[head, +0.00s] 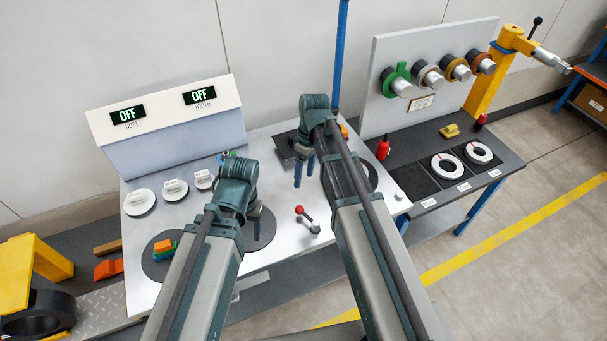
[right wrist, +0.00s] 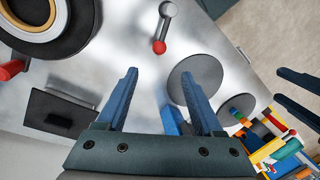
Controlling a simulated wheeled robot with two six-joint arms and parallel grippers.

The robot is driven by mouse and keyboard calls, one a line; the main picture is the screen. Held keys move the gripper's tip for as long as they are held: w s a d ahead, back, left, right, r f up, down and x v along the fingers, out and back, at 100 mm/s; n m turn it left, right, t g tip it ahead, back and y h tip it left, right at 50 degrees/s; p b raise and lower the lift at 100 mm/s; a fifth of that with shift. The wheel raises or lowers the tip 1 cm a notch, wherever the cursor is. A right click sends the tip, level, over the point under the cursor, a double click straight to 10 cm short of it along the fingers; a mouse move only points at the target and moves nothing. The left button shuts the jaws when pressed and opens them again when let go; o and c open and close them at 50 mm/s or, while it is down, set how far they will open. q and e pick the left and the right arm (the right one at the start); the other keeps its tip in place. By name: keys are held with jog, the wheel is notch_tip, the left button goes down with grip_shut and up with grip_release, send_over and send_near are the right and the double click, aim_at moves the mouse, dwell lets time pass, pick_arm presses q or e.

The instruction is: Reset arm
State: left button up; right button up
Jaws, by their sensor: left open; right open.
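My right gripper (head: 304,170) is above the metal worktop, with its blue fingers pointing down. In the right wrist view my right gripper (right wrist: 160,75) has its fingers wide apart and nothing between them. My left arm reaches over the left part of the worktop, and its wrist hides most of the left gripper in the head view. The left gripper's dark blue fingers (right wrist: 298,92) show apart at the right edge of the right wrist view. A short lever with a red knob (head: 300,211) stands on the worktop between the arms. The lever (right wrist: 163,28) is apart from the right fingers.
A sloped console (head: 165,130) at the back shows two OFF displays. White discs (head: 138,202) and colored blocks (head: 164,246) lie at left. At right, a dark bench (head: 510,160) holds ring coils, a red bottle (head: 383,147) and a yellow object (head: 450,131). A blue post (head: 341,50) rises behind.

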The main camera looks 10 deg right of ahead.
dwell(0.3)
jog(key=s+a+m+t+h, duration=0.1)
jog(key=s+a+m+h, duration=0.2)
jog(key=s, duration=1.2)
jog(key=a+m, duration=0.2)
jog(key=a, duration=0.1)
jog(key=shift+s+a+f, duration=0.15)
jog(key=shift+s+f, duration=0.05)
jog(key=shift+s, duration=0.05)
